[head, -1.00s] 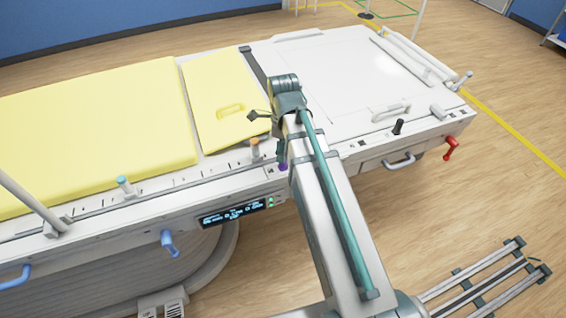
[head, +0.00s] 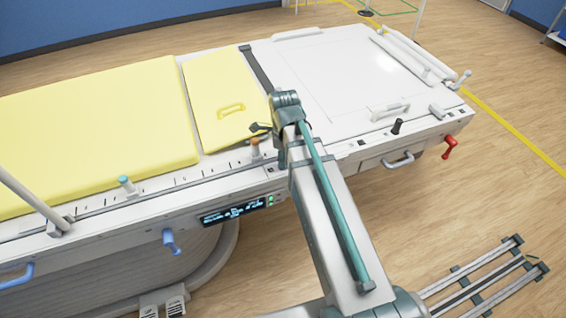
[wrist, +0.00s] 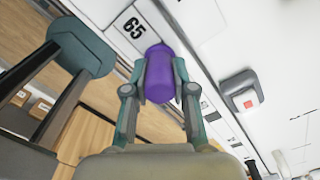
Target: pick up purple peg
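The purple peg (wrist: 160,76) is in the middle of the wrist view, a smooth cylinder between the two fingers of my gripper (wrist: 160,84). The fingers are drawn in, with the pads against both sides of the peg. I cannot tell whether its base is off the surface. In the head view my gripper (head: 281,158) is at the near edge of the long table, and the peg is hidden behind it and the arm.
The white table (head: 335,75) carries yellow pads (head: 90,110). A red handle (head: 450,147) juts from the right side.

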